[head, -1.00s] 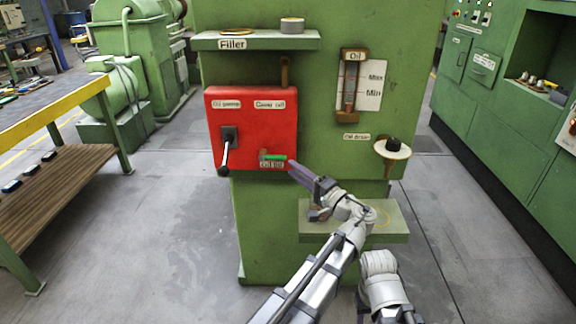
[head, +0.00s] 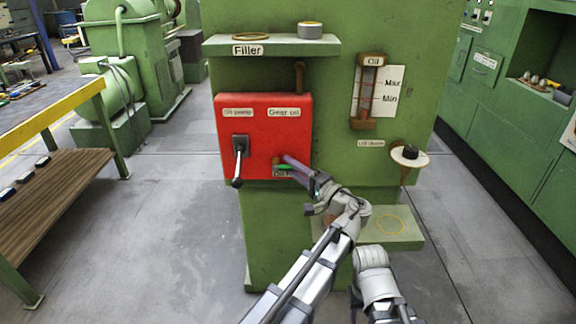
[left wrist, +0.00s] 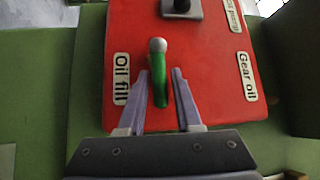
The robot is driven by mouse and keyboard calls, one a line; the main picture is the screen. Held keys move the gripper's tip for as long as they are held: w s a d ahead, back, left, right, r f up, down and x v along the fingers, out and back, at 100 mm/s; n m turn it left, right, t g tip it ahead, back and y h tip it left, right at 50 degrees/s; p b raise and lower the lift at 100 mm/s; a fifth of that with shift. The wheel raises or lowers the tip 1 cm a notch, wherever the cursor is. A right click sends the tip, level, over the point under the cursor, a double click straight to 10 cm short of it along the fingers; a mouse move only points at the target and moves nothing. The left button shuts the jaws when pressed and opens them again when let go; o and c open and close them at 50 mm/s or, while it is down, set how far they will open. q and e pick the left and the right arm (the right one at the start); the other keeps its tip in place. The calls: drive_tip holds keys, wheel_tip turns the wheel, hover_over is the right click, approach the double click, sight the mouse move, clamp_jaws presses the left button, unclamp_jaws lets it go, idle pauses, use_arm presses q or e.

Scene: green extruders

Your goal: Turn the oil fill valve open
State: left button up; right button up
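The oil fill valve is a green lever handle (left wrist: 159,80) with a pale round end, on the red panel (left wrist: 205,60). The "Oil fill" label (left wrist: 121,78) is left of it in the left wrist view. In the head view the handle (head: 281,167) shows only in part behind my left gripper (head: 287,160). In the left wrist view my left gripper (left wrist: 162,75) is open, with one finger on each side of the handle. The left finger is nearer to it; I cannot tell whether it touches. My right gripper is not in view.
An oil pump lever (head: 239,160) with a black knob hangs left of the valve. A shelf (head: 275,46) is above the panel. A sight glass (head: 368,90) and a drain knob (head: 408,155) are to the right. A low green ledge (head: 400,232) juts out below.

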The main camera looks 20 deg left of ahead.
use_arm(q)
clamp_jaws()
idle(1.3)
